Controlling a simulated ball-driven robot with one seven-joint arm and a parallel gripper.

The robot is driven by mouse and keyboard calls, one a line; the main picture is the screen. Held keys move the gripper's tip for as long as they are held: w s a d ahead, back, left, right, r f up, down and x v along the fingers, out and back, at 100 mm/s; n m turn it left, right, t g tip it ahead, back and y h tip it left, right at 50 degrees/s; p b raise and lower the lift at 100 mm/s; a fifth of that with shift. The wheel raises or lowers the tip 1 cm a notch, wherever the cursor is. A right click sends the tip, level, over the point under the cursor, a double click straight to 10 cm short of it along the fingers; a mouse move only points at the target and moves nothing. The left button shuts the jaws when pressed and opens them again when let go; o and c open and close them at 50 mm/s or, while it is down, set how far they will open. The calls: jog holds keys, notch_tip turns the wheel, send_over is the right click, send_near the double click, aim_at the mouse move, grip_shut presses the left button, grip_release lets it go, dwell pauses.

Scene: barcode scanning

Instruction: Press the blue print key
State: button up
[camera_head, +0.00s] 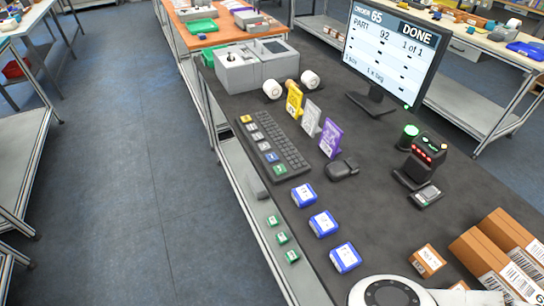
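A black keyboard (284,140) lies on the dark bench top. Along its left side runs a column of large coloured keys: a yellow one at the far end, several pale ones, a blue key (271,157), and a green key (280,169) nearest me. The blue key's label is too small to read. Nothing covers the keys. A white, rounded part of my arm (425,290) shows at the bottom right. My gripper is not in view.
The monitor (395,45) reads order 65, part 92, 1 of 1, DONE. A grey machine (257,68), yellow card (294,99), purple card (331,139) and mouse (342,168) stand around the keyboard. Blue boxes (323,223) lie nearer; cardboard boxes (490,262) lie right.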

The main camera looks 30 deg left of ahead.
grip_shut()
dwell(0.9)
